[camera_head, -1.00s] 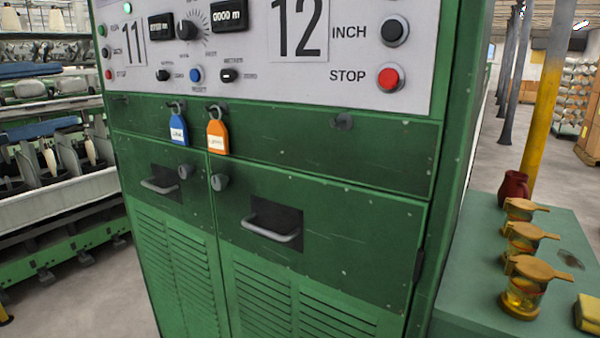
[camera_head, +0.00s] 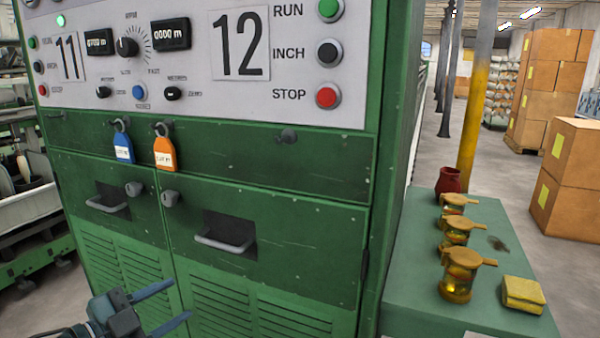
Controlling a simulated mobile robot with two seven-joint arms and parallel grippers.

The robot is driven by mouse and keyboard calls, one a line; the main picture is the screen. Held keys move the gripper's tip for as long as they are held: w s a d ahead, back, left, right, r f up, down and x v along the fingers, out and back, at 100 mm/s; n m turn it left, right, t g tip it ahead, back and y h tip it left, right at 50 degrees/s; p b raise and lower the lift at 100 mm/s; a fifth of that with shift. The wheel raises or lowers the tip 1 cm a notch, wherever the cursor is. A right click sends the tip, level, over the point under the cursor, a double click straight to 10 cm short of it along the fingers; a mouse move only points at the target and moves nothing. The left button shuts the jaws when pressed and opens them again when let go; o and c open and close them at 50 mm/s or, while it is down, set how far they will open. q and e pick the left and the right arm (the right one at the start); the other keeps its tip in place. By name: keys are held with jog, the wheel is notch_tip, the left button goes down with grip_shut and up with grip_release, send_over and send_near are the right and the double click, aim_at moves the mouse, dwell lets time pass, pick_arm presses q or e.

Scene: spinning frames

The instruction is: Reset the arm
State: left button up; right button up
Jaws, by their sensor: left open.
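My left gripper (camera_head: 160,306) is at the bottom left of the head view. Its two bluish fingers point right and are spread apart, with nothing between them. It is in front of the louvred lower doors of the green cabinet (camera_head: 265,165), and I cannot tell how far from them. My right gripper is not in view.
At right, a green table (camera_head: 425,295) holds several amber jars (camera_head: 457,275), a red jug (camera_head: 448,181) and a yellow sponge (camera_head: 523,294). Cardboard boxes (camera_head: 570,180) stand beyond.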

pick_arm(q)
jog(key=s+d+f+n+g+y+p, duration=0.1)
jog(key=s+d+f+n+y, duration=0.2)
jog(key=f, duration=0.9)
jog(key=s+d+f+n+g+y+p, duration=0.1)
jog(key=s+d+f+n+g+y, duration=0.1)
jog(key=s+d+f+n, duration=0.3)
jog(key=s+f+n+y, duration=0.1)
jog(key=s+f+n, duration=0.3)
jog(key=s+f, duration=0.3)
jog(key=shift+s+f, duration=0.35)
jog(key=shift+s, duration=0.75)
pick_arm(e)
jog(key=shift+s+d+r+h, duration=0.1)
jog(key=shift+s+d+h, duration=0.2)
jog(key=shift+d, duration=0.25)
